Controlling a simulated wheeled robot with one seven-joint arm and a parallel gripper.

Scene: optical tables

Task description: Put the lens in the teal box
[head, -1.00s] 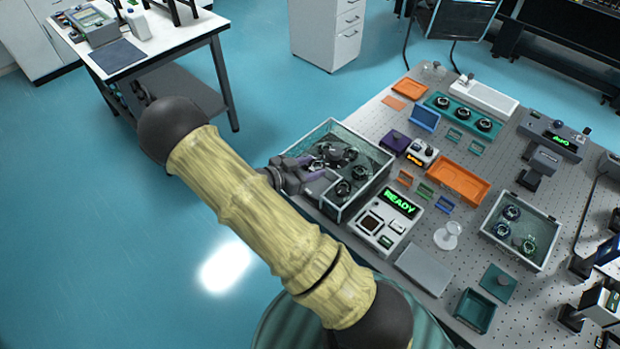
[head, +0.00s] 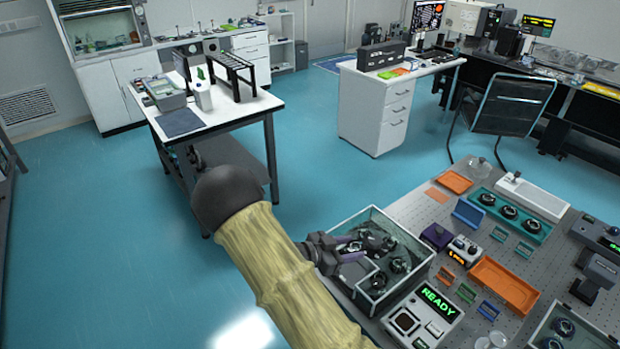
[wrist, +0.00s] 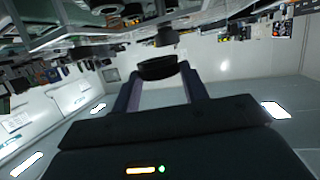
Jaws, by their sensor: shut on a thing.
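My gripper (head: 352,246) is at the left part of the clear-walled bin (head: 377,309), which holds several dark round lenses. In the wrist view its two fingers (wrist: 158,84) are shut on a dark round-rimmed lens (wrist: 157,68). In the head view I cannot clearly separate the held lens from the others, nor tell whether it has cleared the bin. A teal tray (head: 482,206) with several lenses in a row stands at the back of the table. The small open teal box is outside the present head view.
Right of the bin are a device reading READY (head: 423,312), a purple box (head: 436,237), a small white device (head: 462,249) and an orange tray (head: 504,286). Another lens bin (head: 550,322) is at the lower right. A white side table (head: 225,113) stands behind my arm.

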